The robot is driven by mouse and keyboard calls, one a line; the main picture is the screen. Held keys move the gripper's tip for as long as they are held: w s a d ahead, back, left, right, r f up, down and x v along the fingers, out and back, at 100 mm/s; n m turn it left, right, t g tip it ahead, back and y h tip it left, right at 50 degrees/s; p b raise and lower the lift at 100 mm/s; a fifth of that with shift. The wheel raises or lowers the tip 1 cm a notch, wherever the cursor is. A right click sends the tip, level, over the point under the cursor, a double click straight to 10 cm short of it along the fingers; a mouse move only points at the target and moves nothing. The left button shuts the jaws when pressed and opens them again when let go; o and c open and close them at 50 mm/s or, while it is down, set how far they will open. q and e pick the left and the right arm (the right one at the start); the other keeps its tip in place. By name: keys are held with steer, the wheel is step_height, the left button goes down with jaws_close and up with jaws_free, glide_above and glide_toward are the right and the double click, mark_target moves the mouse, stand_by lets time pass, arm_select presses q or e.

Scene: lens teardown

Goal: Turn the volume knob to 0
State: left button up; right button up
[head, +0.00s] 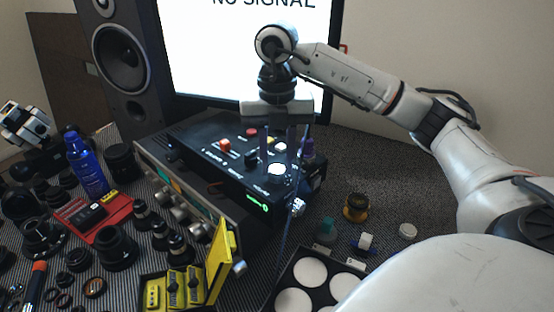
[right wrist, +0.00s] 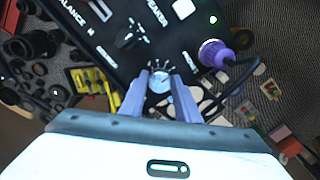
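My right gripper (head: 278,150) points down over a black control box (head: 233,155) with knobs and buttons. In the right wrist view, the pale round volume knob (right wrist: 159,82), ringed by tick marks, shows between the two purple-grey fingers of my right gripper (right wrist: 159,88). A narrow gap seems to show beside the knob, so the fingers look apart around it rather than clamped. In the head view the knob (head: 277,170) shows just below the fingertips. A green-lit readout (head: 258,204) is on the box's front; its value is too small to read surely.
A purple plug (right wrist: 215,52) with a black cable stands close to the right of the fingers. A dark balance knob (right wrist: 130,35) is near. Yellow boxes (head: 222,262), a blue spray can (head: 86,165) and many lens parts crowd the left. A round-welled tray (head: 318,296) lies in front.

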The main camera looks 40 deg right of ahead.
steer(key=shift+n, duration=0.3)
steer(key=n, duration=0.3)
steer(key=shift+n+p, duration=0.3)
steer(key=n, duration=0.4)
steer(key=shift+a, duration=0.1)
steer(key=n, duration=0.5)
steer(key=shift+a+n, duration=0.15)
steer(key=shift+n, duration=2.15)
steer(key=o, duration=1)
steer(key=shift+o, duration=0.2)
